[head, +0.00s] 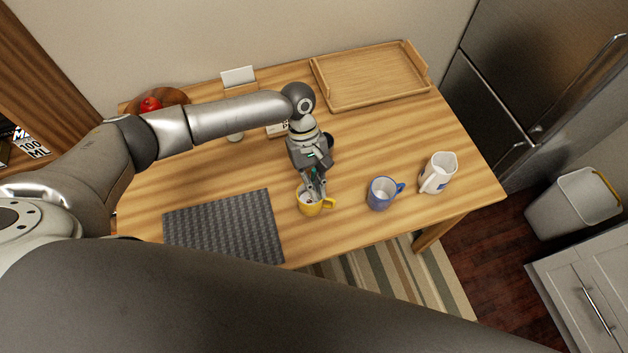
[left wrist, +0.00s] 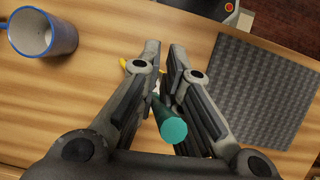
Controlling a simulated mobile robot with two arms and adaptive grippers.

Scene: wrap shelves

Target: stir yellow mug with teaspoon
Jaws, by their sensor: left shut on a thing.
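The yellow mug (head: 328,205) stands upright near the table's front edge in the head view. My left gripper (head: 314,190) points down right over it, its fingertips at the mug's mouth. In the left wrist view the gripper (left wrist: 163,75) is shut on the teaspoon, whose teal handle (left wrist: 171,127) sticks out between the fingers. The spoon's bowl is hidden, and I cannot tell how deep it sits in the mug. Only a bit of yellow mug (left wrist: 126,63) shows behind the fingers. My right gripper is not in view.
A blue mug (head: 380,194) and a white pitcher (head: 438,173) stand to the right. A grey woven mat (head: 225,228) lies to the left. A wooden tray (head: 370,75) and a bowl with something red (head: 151,104) are at the back. Bare table lies between tray and mugs.

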